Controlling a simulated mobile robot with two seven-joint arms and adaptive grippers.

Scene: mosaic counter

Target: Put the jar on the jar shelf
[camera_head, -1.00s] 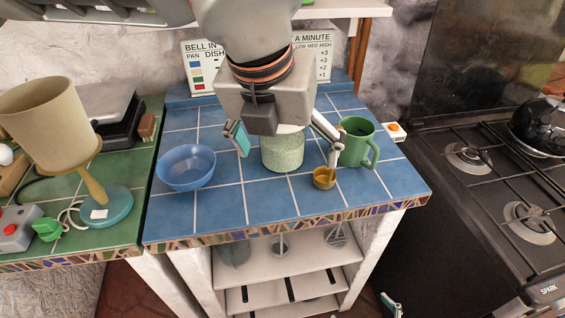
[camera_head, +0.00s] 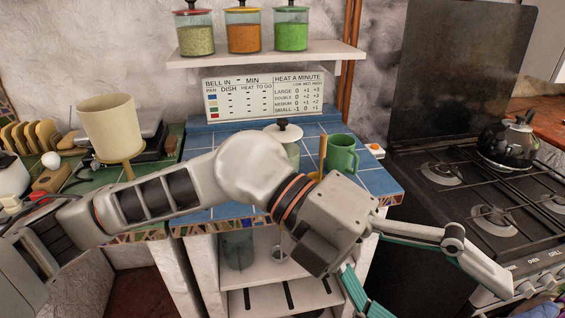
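The jar (camera_head: 293,151) has pale speckled green contents, a white lid and a black knob. It stands upright on the blue tiled counter, its lower part hidden behind my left arm. The jar shelf (camera_head: 350,50) is the white wall shelf at the top, holding a red-lidded jar (camera_head: 197,39), an orange-lidded jar (camera_head: 243,38) and a green-lidded jar (camera_head: 290,36). My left gripper (camera_head: 440,298) is spread open and empty, in front of the counter's right edge and the stove, apart from the jar. My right gripper is not in view.
A green mug (camera_head: 341,154) stands right of the jar, with an upright brown handle (camera_head: 322,155) between them. A sign board (camera_head: 264,98) leans behind. The stove with a kettle (camera_head: 508,143) is at right. The shelf's right end is bare.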

